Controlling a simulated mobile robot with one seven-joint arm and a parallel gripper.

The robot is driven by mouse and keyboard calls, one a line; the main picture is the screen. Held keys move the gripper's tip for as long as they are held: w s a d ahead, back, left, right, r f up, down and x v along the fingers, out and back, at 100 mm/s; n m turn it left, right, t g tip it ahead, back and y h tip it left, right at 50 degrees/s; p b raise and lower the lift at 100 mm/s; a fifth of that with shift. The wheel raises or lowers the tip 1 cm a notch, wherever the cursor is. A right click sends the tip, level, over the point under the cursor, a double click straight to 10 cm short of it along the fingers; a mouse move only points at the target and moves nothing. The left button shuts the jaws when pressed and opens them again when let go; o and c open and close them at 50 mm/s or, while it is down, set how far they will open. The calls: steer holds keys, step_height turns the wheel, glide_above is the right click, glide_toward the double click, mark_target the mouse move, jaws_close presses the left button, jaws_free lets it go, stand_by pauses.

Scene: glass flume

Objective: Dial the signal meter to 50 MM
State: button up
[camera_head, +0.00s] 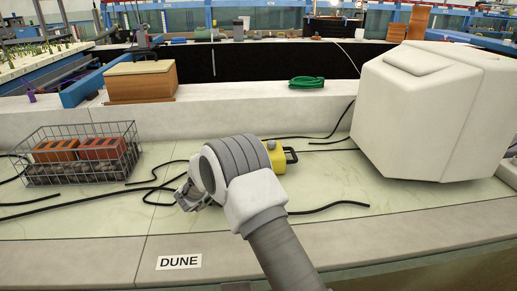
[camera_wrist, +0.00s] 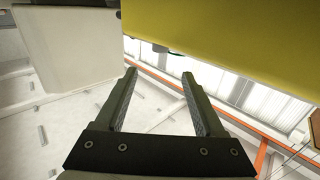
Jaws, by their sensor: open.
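A yellow case with a dark handle (camera_head: 278,154), which may be the signal meter, stands on the pale tiled bench, mostly hidden behind my arm. Its dial and any reading cannot be seen. In the wrist view a large yellow surface (camera_wrist: 230,35) fills the upper right, close beyond my fingers; it is likely the same case. My gripper (camera_wrist: 159,73) is open, with nothing between its two fingers. In the head view my gripper (camera_head: 187,198) is left of the yellow case, partly hidden by my wrist.
A wire basket (camera_head: 80,160) with red bricks stands at the left. A large white block (camera_head: 425,115) stands at the right. Black cables (camera_head: 335,206) lie across the bench. A green coil (camera_head: 306,82) and a brown box (camera_head: 142,85) sit on the back ledge. A "DUNE" label (camera_head: 179,262) marks the front edge.

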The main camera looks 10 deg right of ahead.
steer(key=v, duration=0.5)
steer(key=shift+p, duration=0.3)
steer(key=shift+r, duration=0.1)
step_height(320, 180, up, 15)
steer(key=w+n+t+y, duration=0.3)
steer(key=n+y, duration=0.1)
steer(key=y, duration=0.5)
steer(key=s+r+n+g+y, duration=0.1)
steer(key=s+r+n+y, duration=0.2)
steer(key=s+r+y, duration=0.3)
steer(key=s+d+f+n+g+h, duration=0.1)
steer(key=s+d+f+g, duration=0.2)
steer(key=s, duration=0.9)
steer(key=s+d+f+g+p, duration=0.1)
steer(key=s+d+g, duration=0.35)
steer(key=s, duration=0.85)
steer(key=s+d+f+n+g+h, duration=0.15)
steer(key=s+d, duration=0.45)
steer(key=s, duration=0.6)
step_height(320, 180, up, 15)
steer(key=p, duration=1.5)
steer(key=shift+a+p, duration=0.2)
steer(key=shift+p, duration=0.2)
